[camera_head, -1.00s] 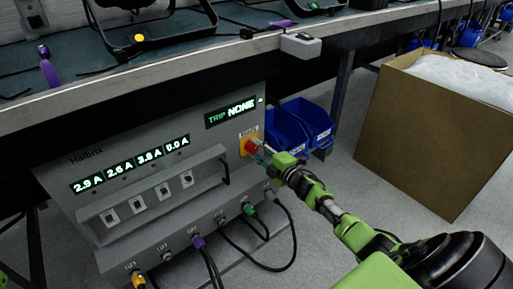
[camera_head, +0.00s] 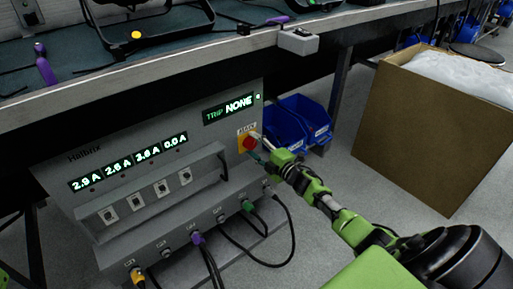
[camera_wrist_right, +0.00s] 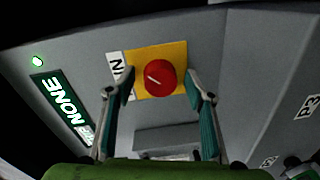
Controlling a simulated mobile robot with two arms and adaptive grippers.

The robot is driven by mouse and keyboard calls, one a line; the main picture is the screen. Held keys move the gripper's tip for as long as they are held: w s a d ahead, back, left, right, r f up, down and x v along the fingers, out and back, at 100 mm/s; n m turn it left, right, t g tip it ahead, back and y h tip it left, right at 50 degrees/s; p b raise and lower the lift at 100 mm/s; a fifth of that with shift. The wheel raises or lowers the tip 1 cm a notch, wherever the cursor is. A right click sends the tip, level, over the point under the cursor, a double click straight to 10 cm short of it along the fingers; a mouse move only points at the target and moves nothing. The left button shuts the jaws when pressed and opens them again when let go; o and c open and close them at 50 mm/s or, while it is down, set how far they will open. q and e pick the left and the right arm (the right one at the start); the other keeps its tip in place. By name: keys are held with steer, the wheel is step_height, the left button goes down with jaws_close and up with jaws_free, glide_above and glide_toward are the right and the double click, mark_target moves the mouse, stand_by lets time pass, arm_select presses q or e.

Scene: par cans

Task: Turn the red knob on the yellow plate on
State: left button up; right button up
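The red knob (camera_head: 249,143) sits on the yellow plate (camera_head: 241,147) at the right end of the grey panel's front. In the right wrist view the round red knob (camera_wrist_right: 160,78) has a short slanted white mark, and the yellow plate (camera_wrist_right: 178,52) shows around it. My right gripper (camera_head: 262,147) is open in front of the knob. In the wrist view its fingertips (camera_wrist_right: 159,88) stand on both sides of the knob, with gaps and no visible contact. My left gripper is not in view.
The panel has a lit "TRIP NONE" display (camera_head: 230,108), ampere readouts (camera_head: 130,162), a handle rail and several plugged cables below. A bench edge (camera_head: 150,75) overhangs it. Blue bins (camera_head: 290,125) stand behind my right gripper, and a cardboard box (camera_head: 425,130) stands at right.

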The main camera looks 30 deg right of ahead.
steer(key=s+d, duration=0.1)
steer(key=s, duration=1.1)
steer(key=shift+r, duration=0.4)
